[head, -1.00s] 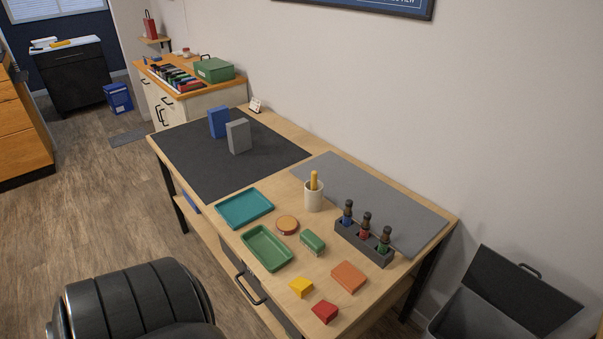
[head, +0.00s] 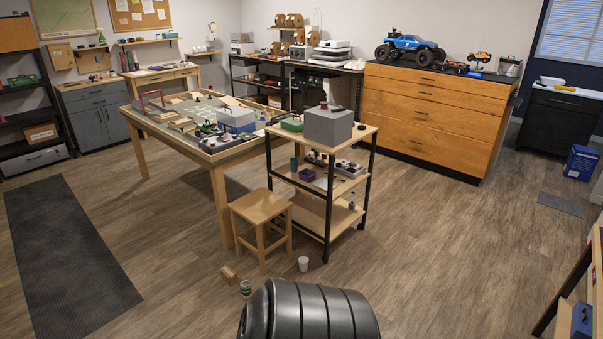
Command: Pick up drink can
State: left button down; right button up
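A white cup (head: 303,264) stands on the floor further right. Neither of my grippers is in view.
A wooden stool (head: 262,211) and a shelf cart (head: 340,183) stand behind the can, beside a cluttered workbench (head: 217,173). A black mat (head: 68,255) lies at left.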

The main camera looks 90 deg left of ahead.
aim_at(245, 285)
jog(key=u, duration=3.3)
jog(key=i+j+z, duration=0.1)
jog(key=i+j, duration=0.15)
jog(key=i, duration=0.25)
jog(key=i+j+z, duration=0.1)
jog(key=i+j, duration=0.2)
jog(key=i, duration=0.15)
jog(key=i+j+z, duration=0.15)
jog(key=i+j, duration=0.15)
jog(key=i, duration=0.15)
